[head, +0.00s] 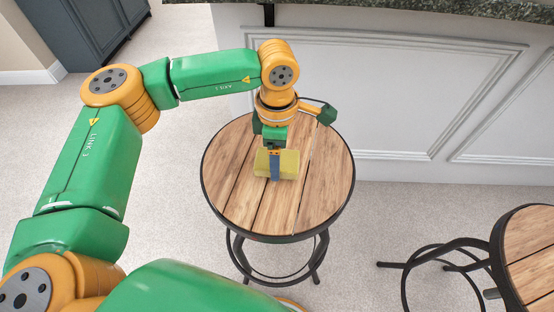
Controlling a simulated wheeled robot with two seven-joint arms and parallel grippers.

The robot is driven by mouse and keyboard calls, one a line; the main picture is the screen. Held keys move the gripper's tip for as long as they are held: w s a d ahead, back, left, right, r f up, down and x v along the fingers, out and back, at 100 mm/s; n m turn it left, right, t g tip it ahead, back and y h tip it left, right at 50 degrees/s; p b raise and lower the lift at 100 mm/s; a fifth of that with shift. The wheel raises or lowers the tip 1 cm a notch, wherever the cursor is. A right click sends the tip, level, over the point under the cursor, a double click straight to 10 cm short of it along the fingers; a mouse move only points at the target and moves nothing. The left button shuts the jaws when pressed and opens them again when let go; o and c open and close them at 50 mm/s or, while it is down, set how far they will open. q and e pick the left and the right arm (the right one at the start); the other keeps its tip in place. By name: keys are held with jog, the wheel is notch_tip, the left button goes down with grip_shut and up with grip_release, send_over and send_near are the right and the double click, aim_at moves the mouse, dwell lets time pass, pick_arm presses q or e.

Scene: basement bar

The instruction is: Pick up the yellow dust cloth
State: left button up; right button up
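The yellow dust cloth (289,165) is a pale yellow block-like bundle on the round wooden top of a stool (235,190), a little above the middle of the seat. My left gripper (275,172) points down at the cloth. One blue-grey finger lies across the cloth's near face. The other finger is hidden, so I cannot tell whether the fingers press on the cloth or stand open around it. The cloth appears to be at the seat, with no clear gap below it. My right gripper is not in view.
A second wooden stool (530,255) with a black metal frame stands at the lower right. A white panelled bar front (400,95) with a dark stone counter (400,5) rises behind the first stool. A dark cabinet (95,35) is at the upper left. Open carpet lies between the stools.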

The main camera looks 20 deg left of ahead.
pick_arm(q)
jog(key=d+r, duration=0.1)
jog(key=r, duration=0.1)
jog(key=d+r, duration=0.3)
jog(key=r, duration=0.1)
jog(key=shift+w+d+r, duration=0.1)
jog(key=shift+d+r, duration=0.05)
jog(key=shift+r, duration=0.2)
jog(key=d+r+p, duration=0.1)
jog(key=d+r, duration=0.3)
jog(key=d, duration=0.5)
jog(key=shift+d+r, duration=0.35)
jog(key=shift+w, duration=0.15)
